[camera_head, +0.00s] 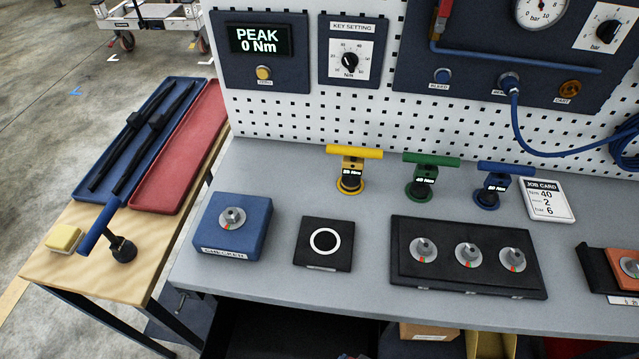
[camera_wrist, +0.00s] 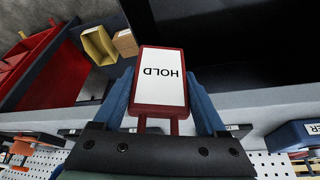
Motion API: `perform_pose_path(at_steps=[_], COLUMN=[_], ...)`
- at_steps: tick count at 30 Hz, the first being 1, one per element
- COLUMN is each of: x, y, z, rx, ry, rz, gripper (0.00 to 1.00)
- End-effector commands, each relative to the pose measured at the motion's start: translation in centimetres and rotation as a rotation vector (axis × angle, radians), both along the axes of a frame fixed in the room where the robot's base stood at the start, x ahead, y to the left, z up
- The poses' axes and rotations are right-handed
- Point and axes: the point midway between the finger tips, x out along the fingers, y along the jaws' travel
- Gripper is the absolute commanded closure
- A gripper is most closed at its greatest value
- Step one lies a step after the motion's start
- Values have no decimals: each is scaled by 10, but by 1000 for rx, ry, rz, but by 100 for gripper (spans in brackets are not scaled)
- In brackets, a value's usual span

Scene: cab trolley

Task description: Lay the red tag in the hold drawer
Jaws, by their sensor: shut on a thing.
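My gripper (camera_wrist: 160,82) is shut on the red tag (camera_wrist: 136,92), with its blue fingers on either side of it. The tag has a red frame and a white face reading HOLD, which appears upside down in the wrist view. The tag is held clear in front of a grey edge and a dark, open, drawer-like space (camera_wrist: 235,45). A similar dark space shows under the bench in the head view (camera_head: 275,335). I see no label that tells whether this is the hold drawer. My gripper and the tag are outside the head view.
A yellow bin (camera_wrist: 98,45) and a cardboard box (camera_wrist: 125,42) lie beside the dark space, with red trays (camera_wrist: 30,55) farther left. The grey bench (camera_head: 370,290) carries a blue block (camera_head: 240,245), a black pad (camera_head: 310,255) and a socket tray (camera_head: 440,282). A pegboard stands behind.

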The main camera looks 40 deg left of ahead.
Motion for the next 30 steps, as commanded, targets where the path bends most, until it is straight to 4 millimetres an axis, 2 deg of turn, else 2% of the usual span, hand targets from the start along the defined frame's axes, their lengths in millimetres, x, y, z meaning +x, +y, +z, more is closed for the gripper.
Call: perform_pose_path(at_steps=[1, 6, 12, 14, 15, 21, 27, 30], x=[-15, -68, -125, -140, -147, -155, -157, -157], y=[7, 31, 53, 57, 60, 63, 63, 63], z=[0, 5, 17, 13, 3, -35, -78, -93], rx=[-1, 0, 1, 2, 4, 4, 4, 4], ry=[5, 7, 7, 8, 7, 3, 2, 2], rz=[35, 155, 276, 305, 320, 338, 340, 340], gripper=[80, 80, 80, 80, 80, 80, 80, 80])
